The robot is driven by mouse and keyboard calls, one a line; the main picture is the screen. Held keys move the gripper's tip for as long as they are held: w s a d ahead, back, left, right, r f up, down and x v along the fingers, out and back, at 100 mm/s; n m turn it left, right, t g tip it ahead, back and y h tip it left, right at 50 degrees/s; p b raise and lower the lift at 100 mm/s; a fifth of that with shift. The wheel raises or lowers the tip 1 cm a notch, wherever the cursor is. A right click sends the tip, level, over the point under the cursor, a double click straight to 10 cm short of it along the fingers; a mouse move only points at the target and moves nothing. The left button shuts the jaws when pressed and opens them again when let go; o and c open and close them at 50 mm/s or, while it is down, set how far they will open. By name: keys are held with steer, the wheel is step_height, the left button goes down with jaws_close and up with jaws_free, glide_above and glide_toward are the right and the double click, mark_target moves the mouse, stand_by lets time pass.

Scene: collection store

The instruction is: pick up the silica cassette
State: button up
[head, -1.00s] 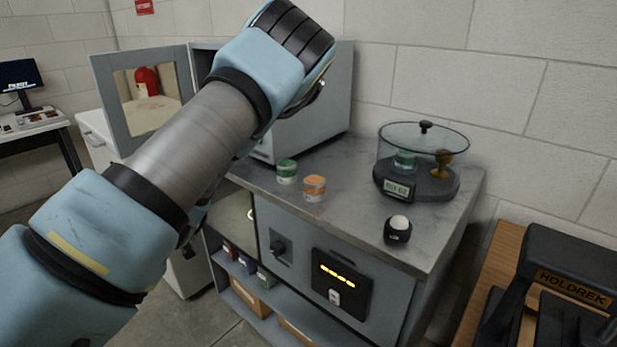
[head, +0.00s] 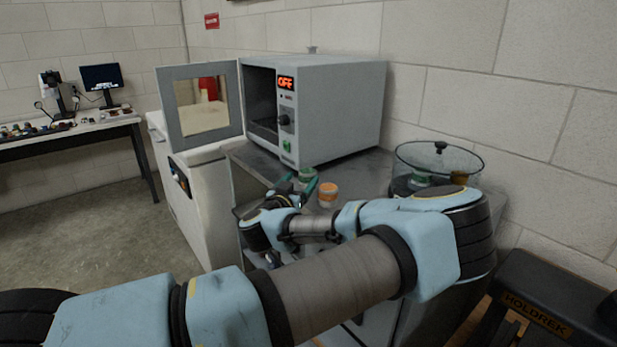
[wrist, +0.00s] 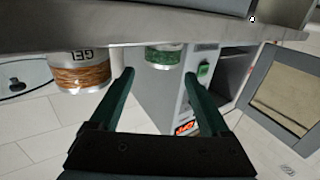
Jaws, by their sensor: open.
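Two small jar-like cassettes stand on the grey counter: one with green contents (head: 307,174) and one with orange contents (head: 328,194) to its right. In the wrist view the orange cassette (wrist: 80,72) shows part of a label reading "GEL". The green cassette (wrist: 164,56) shows there between my finger lines, beyond the tips. My gripper (head: 297,186) is open and empty, its dark green fingers (wrist: 160,76) pointing towards the green cassette. I cannot tell from labels which one is the silica cassette the task names.
An oven (head: 335,110) with its door (head: 200,132) open and a display reading "OFF" stands behind the cassettes. A glass-lidded vessel (head: 437,160) is at the counter's right. A black HOLDREK case (head: 545,300) is lower right. Floor is clear at left.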

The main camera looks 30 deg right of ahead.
mark_target(308, 170)
steer(key=shift+f+p+x, duration=0.15)
steer(key=shift+p+x, duration=0.55)
steer(key=shift+x, duration=1.1)
steer(key=shift+f+p+x, duration=0.2)
steer(key=shift+p+x, duration=0.45)
steer(key=shift+x, duration=1.15)
steer(key=shift+a, duration=0.15)
steer(key=c, duration=1.2)
